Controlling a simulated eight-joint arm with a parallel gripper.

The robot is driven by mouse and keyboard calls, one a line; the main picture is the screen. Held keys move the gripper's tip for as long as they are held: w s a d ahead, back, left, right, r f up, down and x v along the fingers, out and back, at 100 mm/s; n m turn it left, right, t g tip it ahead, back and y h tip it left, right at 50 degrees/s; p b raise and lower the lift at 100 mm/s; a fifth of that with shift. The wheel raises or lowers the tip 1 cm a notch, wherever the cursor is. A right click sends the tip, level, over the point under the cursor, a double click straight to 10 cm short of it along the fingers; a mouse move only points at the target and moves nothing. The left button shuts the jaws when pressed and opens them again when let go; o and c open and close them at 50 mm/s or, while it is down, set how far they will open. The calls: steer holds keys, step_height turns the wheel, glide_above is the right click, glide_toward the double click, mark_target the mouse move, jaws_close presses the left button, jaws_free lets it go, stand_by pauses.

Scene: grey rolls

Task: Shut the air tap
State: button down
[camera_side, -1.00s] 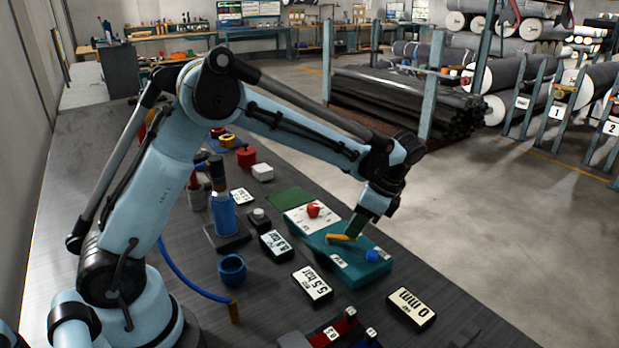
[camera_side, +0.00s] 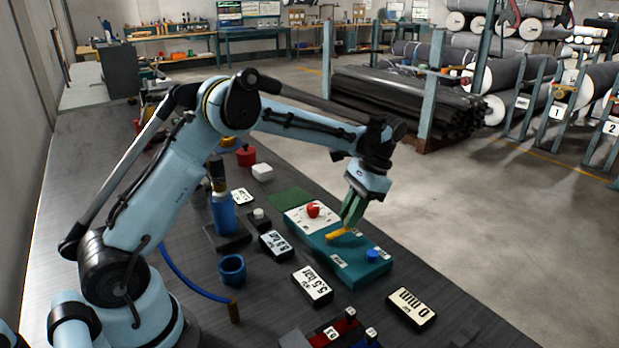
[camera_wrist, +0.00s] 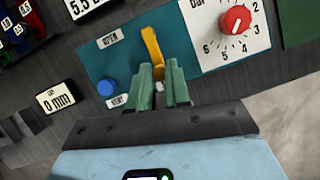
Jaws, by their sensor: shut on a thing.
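The air tap is a yellow lever (camera_side: 338,233) on a teal panel (camera_side: 352,272). In the wrist view the lever (camera_wrist: 150,42) runs down from its upper end to between my fingertips. My gripper (camera_side: 349,222) has green fingers, shut on the lever's lower end; the wrist view shows the two fingertips (camera_wrist: 161,75) on either side of it. A label reading OPEN (camera_wrist: 109,40) lies left of the lever, apart from it. A second label (camera_wrist: 118,100) sits lower left, its text hard to read.
A red knob (camera_wrist: 236,19) on a white numbered dial and a blue button (camera_wrist: 107,87) stand on the panel near the lever. A "5.5 bar" sign (camera_side: 312,286) and a "0 mm" sign (camera_side: 411,309) lie beside the panel. A blue cup (camera_side: 232,269) stands left.

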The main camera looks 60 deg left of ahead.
steer(key=shift+a+n, duration=0.15)
steer(key=shift+n, duration=0.15)
steer(key=c, duration=1.1)
jaws_free()
steer(key=shift+v, duration=6)
steer(key=shift+w, duration=0.1)
